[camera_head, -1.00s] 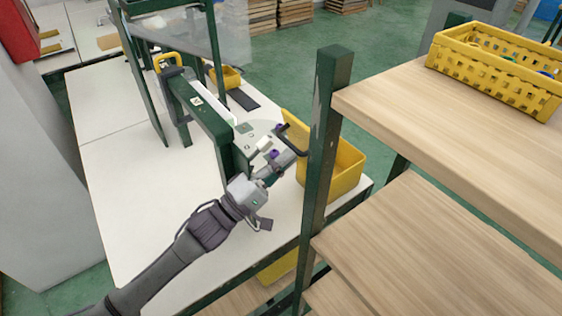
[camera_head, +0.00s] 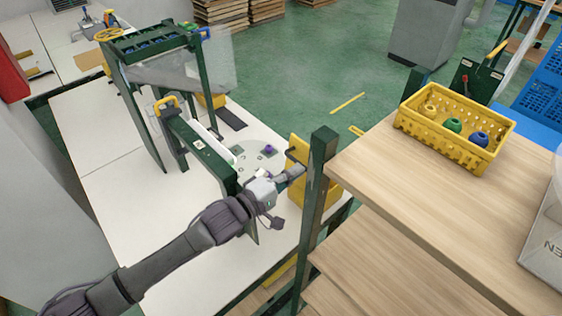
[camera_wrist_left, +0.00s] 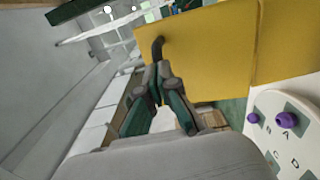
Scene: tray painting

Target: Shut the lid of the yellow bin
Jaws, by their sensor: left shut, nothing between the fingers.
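The yellow bin (camera_head: 327,192) stands at the right end of the white table, partly hidden by a dark green post and by my arm. Its lid (camera_head: 298,146) appears raised, with a dark handle near my gripper. In the left wrist view the yellow panel of the lid (camera_wrist_left: 205,60) fills the upper middle, with the dark curved handle (camera_wrist_left: 157,47) at its left edge. My left gripper (camera_head: 300,170) is shut and empty at the lid. Its fingertips (camera_wrist_left: 160,72) are just below the handle; I cannot tell if they touch. My right gripper is out of view.
The green post (camera_head: 315,205) of the wooden shelf (camera_head: 430,190) stands close right of my gripper. A yellow crate (camera_head: 450,130) with several paint pots sits on the shelf. A round white plate (camera_head: 255,158) and a green frame (camera_head: 200,150) are left of the bin.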

